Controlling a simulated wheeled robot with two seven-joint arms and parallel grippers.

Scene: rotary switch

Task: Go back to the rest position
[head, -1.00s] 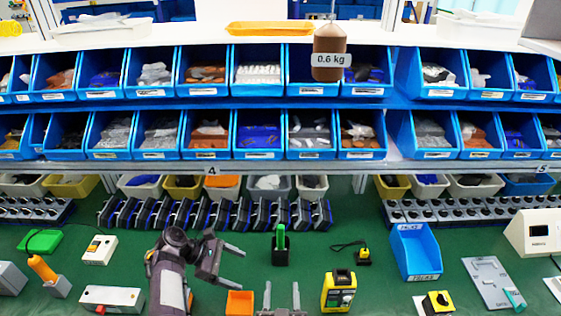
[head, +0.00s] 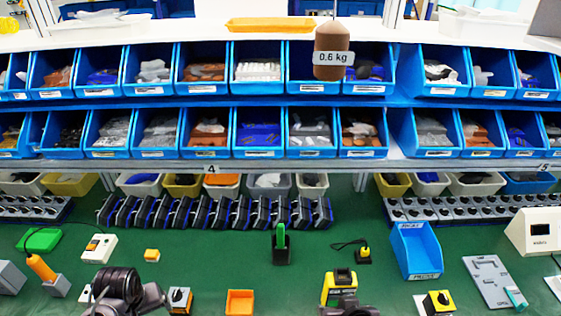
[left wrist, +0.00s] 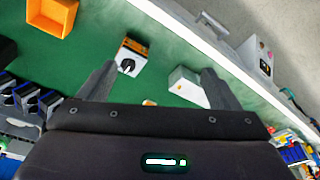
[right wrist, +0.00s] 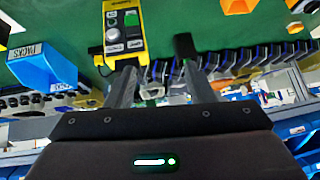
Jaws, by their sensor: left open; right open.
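A rotary switch (head: 180,300) with an orange-yellow and white body and black knob stands on the green bench at the lower left. It also shows in the left wrist view (left wrist: 130,58), apart from my fingers. My left gripper (left wrist: 158,70) is open and empty; in the head view only its dark wrist and part of the gripper show at the bottom left, left of the switch. My right gripper (right wrist: 159,66) is open and empty; it shows at the bottom of the head view, in front of a yellow device (head: 340,285). A second yellow switch (head: 438,302) stands at the lower right.
An orange tray (head: 240,302) lies between my grippers. A small orange block (head: 151,255), a black stand with a green handle (head: 281,245) and a blue bin (head: 415,250) stand further back. A white box (left wrist: 188,88) is beside my left gripper. Shelves of blue bins line the back.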

